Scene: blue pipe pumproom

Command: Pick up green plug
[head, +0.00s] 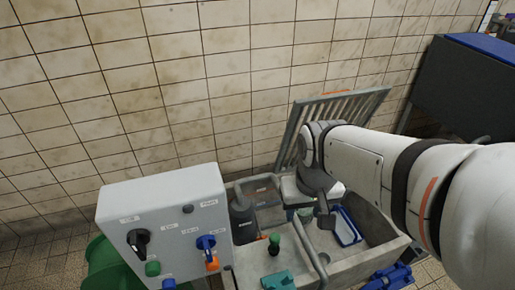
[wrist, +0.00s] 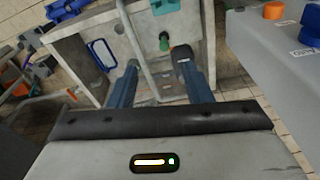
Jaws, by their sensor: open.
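The green plug (head: 274,241), with a rounded green top and a darker base, stands upright on the grey concrete sink unit's flat left part in the head view. In the wrist view its green top (wrist: 164,40) shows beyond and between my fingertips. My gripper (head: 326,218) is over the sink unit, to the right of the plug in the head view. In the wrist view my gripper (wrist: 157,60) is open, with nothing between its fingers. The plug is apart from both fingers.
A grey control box (head: 165,215) with knobs stands left of the sink. A dark bottle (head: 242,215) stands behind the plug, and a teal item (head: 278,281) lies in front. A metal rack (head: 340,108) leans behind.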

